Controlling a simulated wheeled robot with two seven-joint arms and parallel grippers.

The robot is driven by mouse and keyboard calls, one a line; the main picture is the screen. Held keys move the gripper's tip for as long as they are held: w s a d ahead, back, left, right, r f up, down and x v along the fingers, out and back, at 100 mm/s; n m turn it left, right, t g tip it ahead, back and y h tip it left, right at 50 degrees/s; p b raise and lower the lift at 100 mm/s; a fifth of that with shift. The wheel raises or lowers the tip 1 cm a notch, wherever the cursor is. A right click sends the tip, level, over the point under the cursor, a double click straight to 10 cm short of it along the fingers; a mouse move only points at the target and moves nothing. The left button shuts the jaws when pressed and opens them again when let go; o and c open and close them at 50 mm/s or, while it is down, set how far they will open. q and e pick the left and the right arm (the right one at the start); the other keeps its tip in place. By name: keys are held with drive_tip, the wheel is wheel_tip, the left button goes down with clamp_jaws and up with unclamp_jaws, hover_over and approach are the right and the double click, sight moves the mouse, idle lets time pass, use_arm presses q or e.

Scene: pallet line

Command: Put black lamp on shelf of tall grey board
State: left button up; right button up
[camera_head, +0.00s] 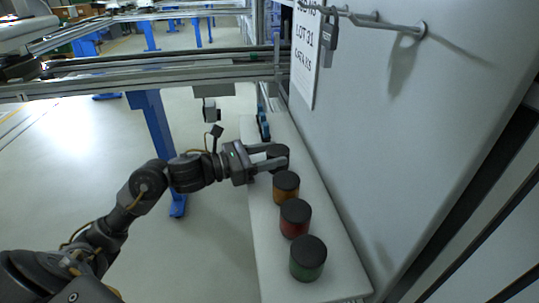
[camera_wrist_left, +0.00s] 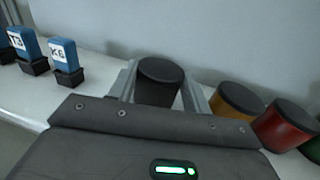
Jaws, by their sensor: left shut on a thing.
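The black lamp (camera_wrist_left: 158,84) is a short dark cylinder between the fingers of my left gripper in the left wrist view. My left gripper (camera_head: 279,158) is shut on it, and the lamp (camera_head: 277,151) is partly hidden by the fingers in the head view. It is at the white shelf (camera_head: 328,271) at the foot of the tall grey board (camera_head: 430,110). I cannot tell whether its base touches the shelf. My right gripper is not in view.
Orange (camera_head: 286,189), red (camera_head: 295,220) and green (camera_head: 307,262) lamps with black tops stand in a row on the shelf, nearer than the gripper. Blue labelled tags (camera_wrist_left: 66,56) in black holders stand on the other side. A padlock (camera_head: 330,32) hangs from a rod above.

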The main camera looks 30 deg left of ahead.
use_arm(q)
drive_tip(key=shift+f, duration=0.1)
drive_tip(key=o, duration=1)
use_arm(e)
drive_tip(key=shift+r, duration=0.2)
use_arm(q)
drive_tip(key=shift+r, duration=0.2)
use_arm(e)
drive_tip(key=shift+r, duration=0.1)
use_arm(q)
drive_tip(key=shift+s+a+f, duration=0.15)
drive_tip(key=shift+s+a, duration=0.1)
drive_tip(key=shift+a, duration=0.05)
drive_tip(key=shift+b+v, duration=1.05)
drive_tip(key=shift+v, duration=4.55)
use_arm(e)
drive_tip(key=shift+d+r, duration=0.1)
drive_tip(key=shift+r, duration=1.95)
